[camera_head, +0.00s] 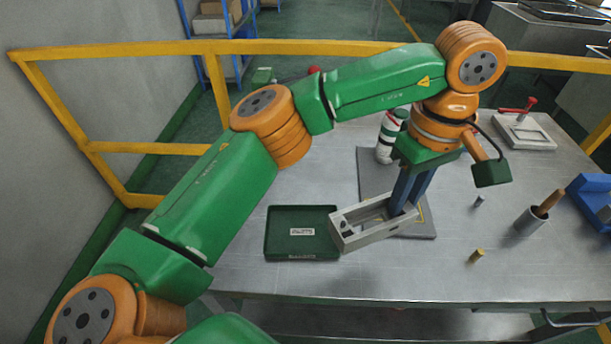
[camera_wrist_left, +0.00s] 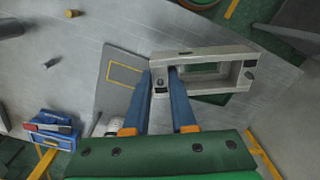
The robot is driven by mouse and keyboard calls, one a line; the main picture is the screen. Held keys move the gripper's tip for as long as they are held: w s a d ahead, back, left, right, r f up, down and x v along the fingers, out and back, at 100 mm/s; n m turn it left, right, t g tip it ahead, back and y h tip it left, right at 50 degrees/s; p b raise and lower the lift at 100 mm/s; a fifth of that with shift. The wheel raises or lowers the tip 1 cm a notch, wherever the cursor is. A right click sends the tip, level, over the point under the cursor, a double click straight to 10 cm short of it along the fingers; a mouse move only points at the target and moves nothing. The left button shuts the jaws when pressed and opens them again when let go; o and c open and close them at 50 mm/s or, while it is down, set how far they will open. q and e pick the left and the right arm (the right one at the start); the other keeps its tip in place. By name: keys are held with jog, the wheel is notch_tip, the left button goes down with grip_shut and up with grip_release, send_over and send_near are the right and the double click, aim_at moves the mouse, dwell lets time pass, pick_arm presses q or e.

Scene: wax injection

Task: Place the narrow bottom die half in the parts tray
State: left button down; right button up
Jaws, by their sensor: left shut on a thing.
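The narrow bottom die half is a light grey rectangular frame (camera_head: 376,238) with an open middle. My left gripper (camera_head: 401,205) points down and is shut on the die half's right end in the head view. In the left wrist view, the blue fingers (camera_wrist_left: 166,76) grip one end wall of the die half (camera_wrist_left: 208,51). The parts tray (camera_head: 283,221) is a shallow dark green tray with a white label, just left of the die half in the head view. The die half's left end is close to the tray's right rim; its height is hard to tell. My right gripper is out of view.
A grey mat (camera_head: 374,170) lies under and behind the die half. A white bottle (camera_head: 385,150) stands behind it.

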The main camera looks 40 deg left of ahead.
pick_arm(q)
jog(key=a+f+p, duration=0.1)
jog(key=a+f, duration=0.2)
jog(key=a, duration=0.1)
jog(key=a+f, duration=0.3)
jog(key=a, duration=0.1)
jog(key=a+f+p, duration=0.1)
jog(key=a+f, duration=0.2)
jog(key=a, duration=0.1)
jog(key=shift+s+a+f+p, duration=0.2)
jog(key=shift+s+a+p, duration=0.15)
jog(key=shift+a, duration=0.05)
notch_tip(320, 180, down, 3)
jog(key=shift+d+r+p, duration=0.1)
jog(key=shift+r+p, duration=0.1)
jog(key=shift+p, duration=0.45)
jog(key=shift+f+b, duration=0.35)
jog(key=c, duration=0.7)
grip_release()
jog(key=shift+r, duration=0.1)
jog(key=shift+c, duration=0.2)
jog(key=shift+w+r, duration=0.1)
jog(key=shift+r, duration=0.25)
notch_tip(320, 180, up, 12)
jog(key=b, duration=0.1)
jog(key=shift+f+b, duration=0.2)
jog(key=shift+b, duration=0.15)
